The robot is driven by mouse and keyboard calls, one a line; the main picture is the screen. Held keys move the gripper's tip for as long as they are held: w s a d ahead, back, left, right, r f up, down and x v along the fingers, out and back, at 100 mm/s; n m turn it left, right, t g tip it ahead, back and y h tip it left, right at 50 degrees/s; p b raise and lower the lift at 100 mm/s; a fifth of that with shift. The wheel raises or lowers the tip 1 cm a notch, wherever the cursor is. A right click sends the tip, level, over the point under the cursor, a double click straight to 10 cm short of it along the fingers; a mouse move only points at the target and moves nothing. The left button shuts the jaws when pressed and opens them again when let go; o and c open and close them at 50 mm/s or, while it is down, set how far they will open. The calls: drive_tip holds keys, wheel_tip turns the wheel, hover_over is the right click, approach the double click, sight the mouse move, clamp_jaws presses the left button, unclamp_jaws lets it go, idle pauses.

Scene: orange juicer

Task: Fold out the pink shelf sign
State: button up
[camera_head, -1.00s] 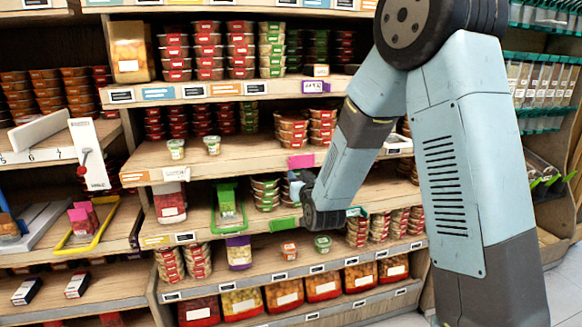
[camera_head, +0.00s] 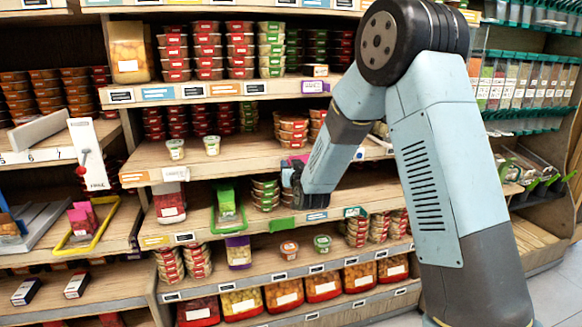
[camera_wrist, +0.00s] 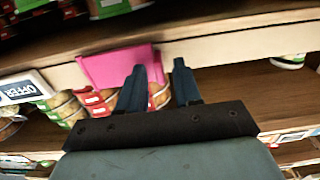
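The pink shelf sign (camera_wrist: 108,66) is a flat bright pink panel at the front edge of a shelf in the wrist view. My gripper (camera_wrist: 159,66) is open, with a gap between its two dark fingers. The left finger overlaps the right part of the sign in the picture, and the sign's right edge lies between the fingertips. I cannot tell whether they touch. In the head view my gripper (camera_head: 289,173) is just below the pink sign (camera_head: 299,158), partly hiding it.

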clamp_jaws()
idle(1.1)
drive_tip(key=shift+s, duration=0.1)
